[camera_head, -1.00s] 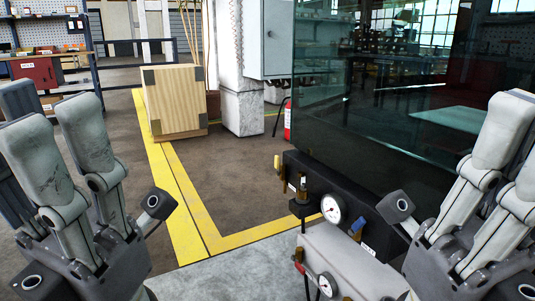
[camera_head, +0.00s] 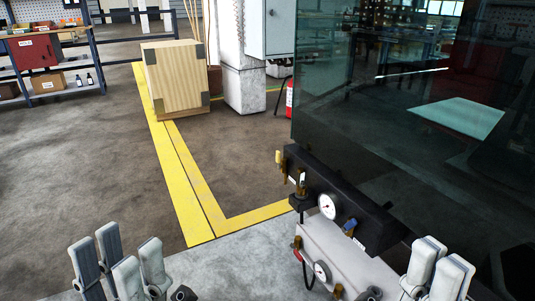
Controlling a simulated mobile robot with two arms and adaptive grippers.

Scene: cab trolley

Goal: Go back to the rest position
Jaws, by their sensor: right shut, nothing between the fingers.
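My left gripper (camera_head: 130,273) is at the bottom left of the head view, over the grey floor slab. Its pale grey fingers point up and it holds nothing that I can see. My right gripper (camera_head: 437,272) is at the bottom right, shut and empty. Its two pale fingers point up, beside the grey machine block with gauges (camera_head: 345,262). Its lower part is cut off.
A dark glass panel (camera_head: 380,110) rises at the right above a black rail with a gauge (camera_head: 328,206). A wooden crate (camera_head: 177,80) stands by the yellow floor line (camera_head: 185,195). Shelving with a red box (camera_head: 35,52) is at the back left. The floor left of the line is clear.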

